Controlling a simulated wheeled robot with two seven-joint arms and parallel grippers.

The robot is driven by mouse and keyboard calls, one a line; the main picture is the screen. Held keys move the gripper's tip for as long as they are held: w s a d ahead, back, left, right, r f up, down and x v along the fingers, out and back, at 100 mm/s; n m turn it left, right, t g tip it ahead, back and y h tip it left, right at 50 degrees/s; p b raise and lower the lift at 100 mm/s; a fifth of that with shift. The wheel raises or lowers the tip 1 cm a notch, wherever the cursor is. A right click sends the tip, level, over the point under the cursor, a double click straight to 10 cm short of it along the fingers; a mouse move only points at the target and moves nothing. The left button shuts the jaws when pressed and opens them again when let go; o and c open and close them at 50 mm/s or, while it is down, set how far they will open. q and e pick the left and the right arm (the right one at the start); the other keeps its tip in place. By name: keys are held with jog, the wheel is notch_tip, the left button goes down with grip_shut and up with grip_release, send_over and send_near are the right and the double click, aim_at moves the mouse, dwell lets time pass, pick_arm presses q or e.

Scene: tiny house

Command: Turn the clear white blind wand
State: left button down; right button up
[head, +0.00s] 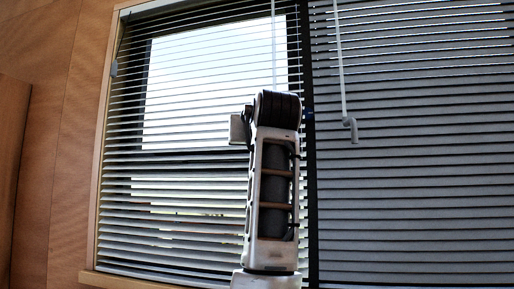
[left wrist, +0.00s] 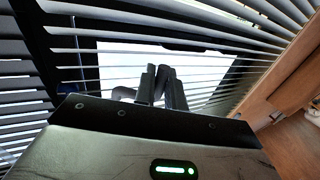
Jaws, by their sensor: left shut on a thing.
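A thin white wand (head: 273,45) hangs in front of the left blind and runs down behind my left arm. Its lower end is hidden in the head view. In the left wrist view, my left gripper's dark fingers (left wrist: 162,86) are close together and shut on the wand's curved pale handle (left wrist: 123,93), which sticks out to their left. The fingers are hidden behind my arm in the head view. A second white wand (head: 341,65), with a crank-shaped handle at its lower end, hangs free before the right blind. My right gripper is out of view.
The left blind (head: 125,190) has tilted slats with bright daylight between them. The right blind (head: 410,200) looks darker and more closed. Wood-panelled wall (head: 75,150) and a window sill (head: 130,281) border the left blind.

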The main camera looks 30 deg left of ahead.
pick_arm(q)
jog(key=shift+w+a+m+t+h, duration=0.3)
jog(key=shift+w+m+t+h, duration=0.25)
jog(key=shift+m+h, duration=0.9)
jog(key=shift+w+a+m+t+h, duration=0.3)
jog(key=shift+m+t+h, duration=0.55)
jog(key=shift+h, duration=1.1)
jog(key=shift+w+a+m+t+h, duration=0.3)
jog(key=shift+w+m+t+h, duration=0.25)
jog(key=shift+m+h, duration=0.9)
jog(key=shift+s+h, duration=0.1)
jog(key=shift+h, duration=0.25)
jog(key=c, duration=1.6)
grip_release()
